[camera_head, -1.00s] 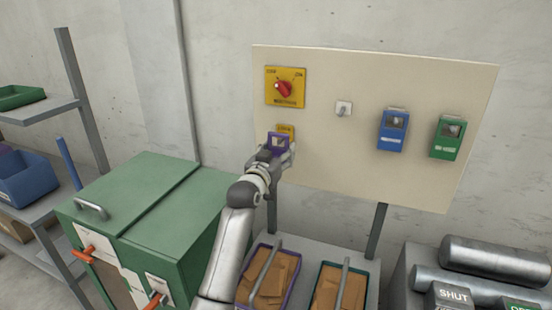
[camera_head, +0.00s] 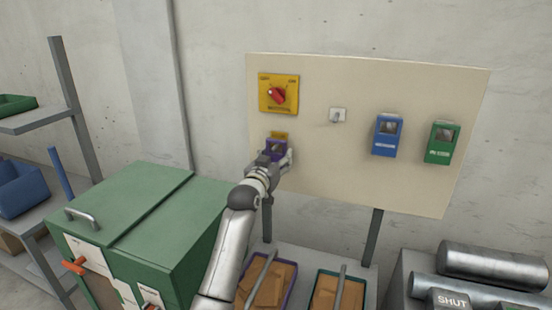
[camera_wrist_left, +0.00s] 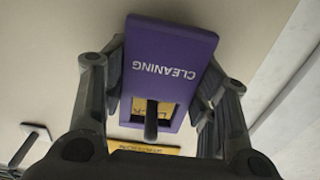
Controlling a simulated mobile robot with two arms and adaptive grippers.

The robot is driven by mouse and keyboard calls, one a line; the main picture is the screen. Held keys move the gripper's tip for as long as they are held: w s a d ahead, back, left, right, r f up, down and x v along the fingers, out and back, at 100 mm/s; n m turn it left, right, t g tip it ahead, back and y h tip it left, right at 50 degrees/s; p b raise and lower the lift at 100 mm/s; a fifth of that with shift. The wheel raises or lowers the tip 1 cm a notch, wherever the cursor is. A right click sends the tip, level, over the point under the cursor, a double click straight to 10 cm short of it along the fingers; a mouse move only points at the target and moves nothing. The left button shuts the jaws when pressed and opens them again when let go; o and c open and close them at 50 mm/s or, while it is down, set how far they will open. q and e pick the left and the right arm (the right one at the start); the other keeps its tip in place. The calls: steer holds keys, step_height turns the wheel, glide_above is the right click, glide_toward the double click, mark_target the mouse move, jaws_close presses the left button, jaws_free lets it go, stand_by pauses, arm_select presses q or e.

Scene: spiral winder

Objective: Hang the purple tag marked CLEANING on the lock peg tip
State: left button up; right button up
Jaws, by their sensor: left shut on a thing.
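The purple CLEANING tag (camera_wrist_left: 175,58) is in my left gripper, which is shut on it (camera_head: 277,157). In the head view, the tag (camera_head: 275,148) is just in front of and below the small yellow lock plate (camera_head: 279,135), hiding much of it. In the left wrist view, the tag's lettering is upside down. The yellow plate (camera_wrist_left: 140,105) shows through its window. The dark lock peg (camera_wrist_left: 151,120) appears in the window and overlaps its lower rim, seeming to poke through. Whether the tag rests on the peg cannot be told. My right gripper is out of view.
The cream board (camera_head: 330,165) also holds a red rotary switch (camera_head: 278,95), a small white peg plate (camera_head: 337,115), a blue box (camera_head: 388,135) and a green box (camera_head: 442,143). A green cabinet (camera_head: 150,215) stands left and bins (camera_head: 340,272) stand below.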

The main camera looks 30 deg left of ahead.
arm_select(q)
steer(key=o, duration=1.1)
